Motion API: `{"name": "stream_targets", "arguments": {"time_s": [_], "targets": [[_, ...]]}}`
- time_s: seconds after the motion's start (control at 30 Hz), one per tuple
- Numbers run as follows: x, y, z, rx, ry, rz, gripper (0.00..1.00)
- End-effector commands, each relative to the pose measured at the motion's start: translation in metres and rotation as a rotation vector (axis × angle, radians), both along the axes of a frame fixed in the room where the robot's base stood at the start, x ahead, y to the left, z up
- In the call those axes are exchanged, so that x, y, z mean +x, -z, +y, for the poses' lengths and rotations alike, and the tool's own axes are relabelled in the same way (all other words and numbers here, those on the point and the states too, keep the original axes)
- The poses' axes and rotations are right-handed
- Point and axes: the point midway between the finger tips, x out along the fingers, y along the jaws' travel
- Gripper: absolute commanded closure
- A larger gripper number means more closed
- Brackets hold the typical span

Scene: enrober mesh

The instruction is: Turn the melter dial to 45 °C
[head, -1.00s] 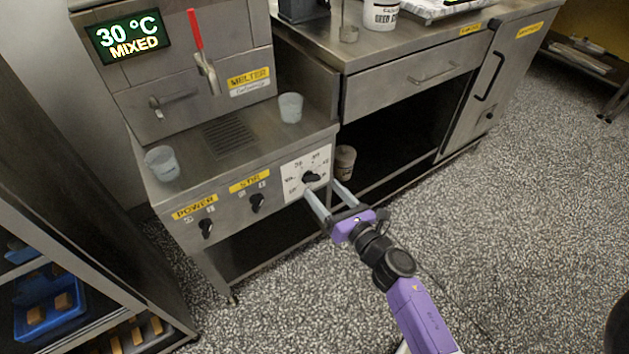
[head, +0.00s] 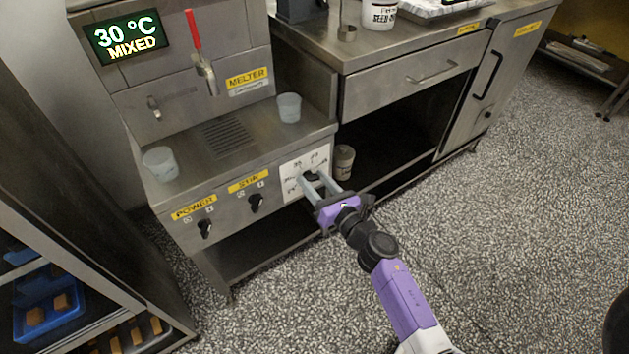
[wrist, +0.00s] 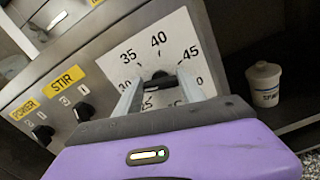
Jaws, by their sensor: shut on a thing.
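The melter (head: 190,60) stands at the left with a display (head: 126,37) reading 30 °C MIXED. Its temperature dial is a black knob (head: 311,177) on a white scale plate (head: 290,187) at the right of the front panel. In the wrist view the plate (wrist: 178,38) shows 35, 40 and 45, with lower marks partly covered. My gripper (head: 314,182) is shut on the dial knob, also seen in the wrist view (wrist: 160,78). The gripper hides part of the knob, and I cannot read its pointer.
The STIR knob (head: 255,203) and POWER knob (head: 205,229) sit left of the dial. Two cups (head: 289,107) (head: 160,163) stand on the melter's ledge. A white tub (head: 343,160) stands under the counter, right of my gripper. The floor in front is clear.

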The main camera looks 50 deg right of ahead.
Motion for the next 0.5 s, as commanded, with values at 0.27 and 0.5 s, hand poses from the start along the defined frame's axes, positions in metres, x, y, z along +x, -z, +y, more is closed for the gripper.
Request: {"name": "stream_targets", "arguments": {"time_s": [0.27, 0.5], "targets": [[-0.0002, -0.0003, -0.0001, 0.026, 0.000, -0.007, 0.93], [-0.0003, -0.0006, -0.0002, 0.141, -0.001, -0.040, 0.93]]}}
